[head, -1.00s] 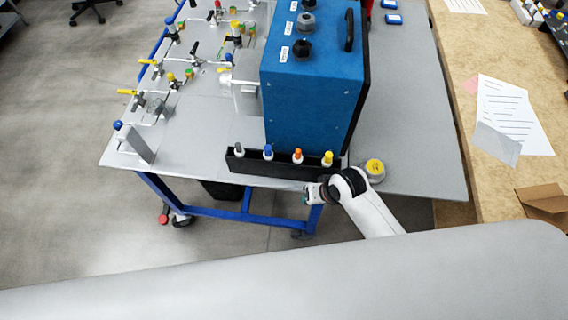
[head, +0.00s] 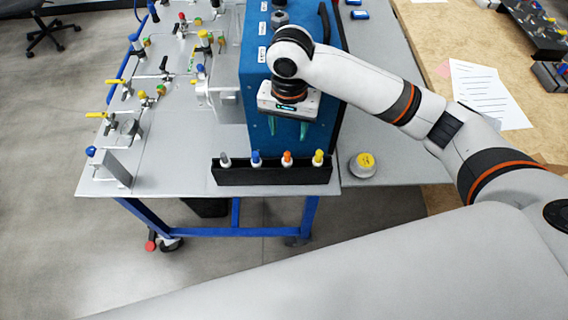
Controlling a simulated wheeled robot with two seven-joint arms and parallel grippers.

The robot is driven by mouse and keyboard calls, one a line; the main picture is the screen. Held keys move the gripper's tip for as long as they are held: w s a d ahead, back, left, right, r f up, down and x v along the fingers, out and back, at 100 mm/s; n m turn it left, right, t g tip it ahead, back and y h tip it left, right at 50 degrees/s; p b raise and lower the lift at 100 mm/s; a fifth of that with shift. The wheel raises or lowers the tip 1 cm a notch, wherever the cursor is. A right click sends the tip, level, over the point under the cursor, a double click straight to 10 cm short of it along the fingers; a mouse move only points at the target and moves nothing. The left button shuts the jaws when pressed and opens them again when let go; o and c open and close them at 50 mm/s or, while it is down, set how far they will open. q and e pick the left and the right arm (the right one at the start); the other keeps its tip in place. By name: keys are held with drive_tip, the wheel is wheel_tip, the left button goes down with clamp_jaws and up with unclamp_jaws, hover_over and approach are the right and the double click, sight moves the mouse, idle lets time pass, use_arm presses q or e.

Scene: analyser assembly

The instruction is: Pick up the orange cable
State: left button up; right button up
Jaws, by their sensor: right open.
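The orange cable (head: 287,159) shows as an orange-topped plug with a pale lower part. It stands upright in the black holder (head: 270,177) at the front edge of the table, between a blue-topped plug (head: 256,158) and a yellow-topped plug (head: 318,158). A grey-topped plug (head: 225,160) stands at the left end. My right gripper (head: 288,132) is open and empty, its greenish fingers pointing down above and behind the holder, in front of the blue box. It is apart from the orange plug. My left gripper is not in view.
The blue analyser box (head: 255,100) stands right behind the holder. A round grey item with a yellow top (head: 363,164) sits to the right of the holder. Valves and tubing cover the left of the grey table (head: 190,165). A wooden bench with papers (head: 490,95) is at the right.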

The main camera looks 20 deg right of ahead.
hover_over(287, 153)
drive_tip(key=f, duration=0.3)
drive_tip(key=f+p, duration=0.1)
drive_tip(key=f, duration=0.1)
drive_tip(key=shift+s+d+f, duration=0.1)
drive_tip(key=shift+s+d, duration=0.05)
drive_tip(key=shift+d, duration=0.1)
drive_tip(key=shift+a+f, duration=0.1)
drive_tip(key=shift+f, duration=0.55)
wheel_tip(287, 153, down, 4)
drive_tip(key=shift+a+f+p, duration=0.15)
drive_tip(key=shift+p, duration=0.5)
drive_tip(key=shift+f, duration=0.4)
drive_tip(key=c, duration=1)
drive_tip(key=shift+r, duration=0.1)
